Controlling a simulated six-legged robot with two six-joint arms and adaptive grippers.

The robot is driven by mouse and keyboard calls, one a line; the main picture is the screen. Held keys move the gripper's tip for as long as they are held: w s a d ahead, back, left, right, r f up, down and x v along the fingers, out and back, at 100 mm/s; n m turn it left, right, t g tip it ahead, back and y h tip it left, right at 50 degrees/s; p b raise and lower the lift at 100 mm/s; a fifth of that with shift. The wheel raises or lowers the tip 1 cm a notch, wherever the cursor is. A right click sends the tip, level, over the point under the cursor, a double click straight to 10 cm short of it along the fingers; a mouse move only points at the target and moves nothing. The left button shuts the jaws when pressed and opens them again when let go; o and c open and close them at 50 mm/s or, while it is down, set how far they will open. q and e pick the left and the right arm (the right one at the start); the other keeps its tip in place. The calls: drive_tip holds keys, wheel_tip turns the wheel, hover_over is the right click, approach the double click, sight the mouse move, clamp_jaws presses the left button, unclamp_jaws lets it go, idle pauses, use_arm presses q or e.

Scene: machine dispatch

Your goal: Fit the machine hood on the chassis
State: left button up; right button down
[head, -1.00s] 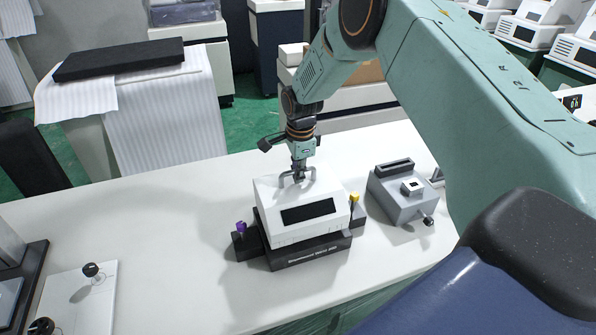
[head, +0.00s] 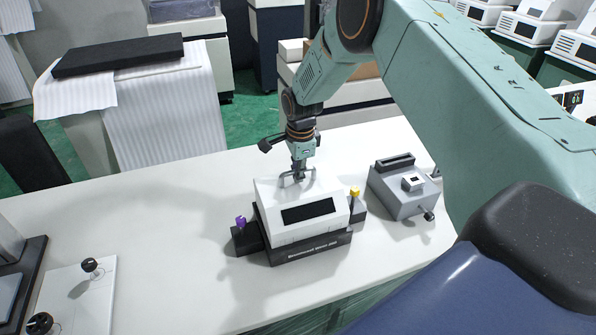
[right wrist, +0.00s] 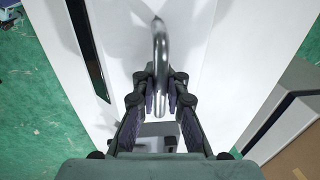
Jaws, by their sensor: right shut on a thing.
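The white machine hood (head: 285,236) with a dark window sits over the black chassis (head: 312,249) in the middle of the table. It looks about level, and only a low black front strip of the chassis shows beneath it. Whether it is fully seated I cannot tell. My right gripper (head: 298,177) is above the hood and shut on its metal handle. In the right wrist view the fingers (right wrist: 161,98) close around the curved handle (right wrist: 160,50). My left gripper is not in view.
A purple-topped peg (head: 241,222) and a yellow-topped peg (head: 354,192) stand at the chassis sides. A grey device with a lever (head: 402,200) is close on the right. A white board with black knobs (head: 75,300) lies at left. The table between is clear.

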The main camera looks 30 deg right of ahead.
sight(300, 186)
drive_tip(key=c, duration=1.3)
unclamp_jaws()
drive_tip(key=shift+f, duration=0.1)
drive_tip(key=shift+r, duration=0.55)
wheel_tip(300, 186, up, 11)
drive_tip(key=s, duration=0.1)
drive_tip(key=shift+a, duration=0.15)
drive_tip(key=shift+s, duration=0.15)
